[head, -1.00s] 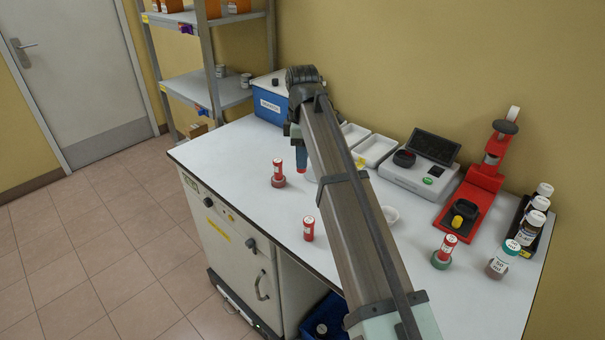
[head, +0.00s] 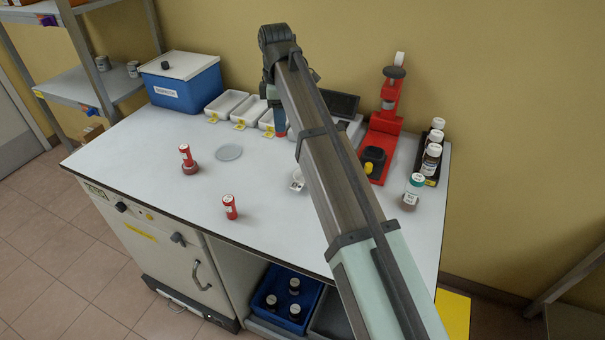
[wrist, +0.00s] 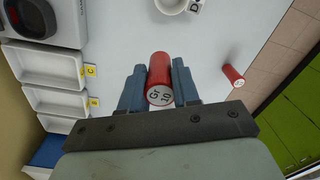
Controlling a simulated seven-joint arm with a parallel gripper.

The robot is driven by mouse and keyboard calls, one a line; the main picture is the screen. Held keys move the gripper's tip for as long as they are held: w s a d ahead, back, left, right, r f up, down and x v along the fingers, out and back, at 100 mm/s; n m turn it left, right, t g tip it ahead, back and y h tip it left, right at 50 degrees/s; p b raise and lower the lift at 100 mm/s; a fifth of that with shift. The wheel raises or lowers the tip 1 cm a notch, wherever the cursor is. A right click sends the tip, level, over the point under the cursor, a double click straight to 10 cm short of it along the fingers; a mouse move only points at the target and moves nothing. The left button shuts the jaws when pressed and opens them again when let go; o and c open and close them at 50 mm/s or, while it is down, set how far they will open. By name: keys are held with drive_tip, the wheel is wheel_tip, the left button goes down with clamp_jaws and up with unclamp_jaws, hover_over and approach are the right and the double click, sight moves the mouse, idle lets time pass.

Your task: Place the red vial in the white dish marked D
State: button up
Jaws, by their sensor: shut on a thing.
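My gripper (wrist: 159,88) is shut on a red vial (wrist: 159,75), whose pale end reads something like "Gr 10". In the head view, my gripper (head: 280,120) is over the table by the white trays, with the red end of the vial (head: 281,133) showing under it. The small round white dish (head: 297,177) is on the table, nearer the front edge than my gripper and partly beside my arm. The wrist view shows part of this dish (wrist: 172,8) at the top edge, with a "D" tag beside it. The vial is apart from the dish.
A red stand (head: 383,140) and bottles (head: 430,160) are at right.

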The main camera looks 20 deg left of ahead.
drive_tip(key=shift+d+f+n, duration=1)
drive_tip(key=shift+d+f, duration=1.1)
drive_tip(key=shift+d, duration=1.6)
drive_tip(key=shift+s+f, duration=0.2)
drive_tip(key=shift+f, duration=2.15)
drive_tip(key=shift+s+f, duration=0.15)
drive_tip(key=shift+f, duration=2.2)
drive_tip(key=shift+f, duration=0.15)
drive_tip(key=o, duration=1)
wheel_tip(320, 180, up, 12)
drive_tip(key=shift+r, duration=0.2)
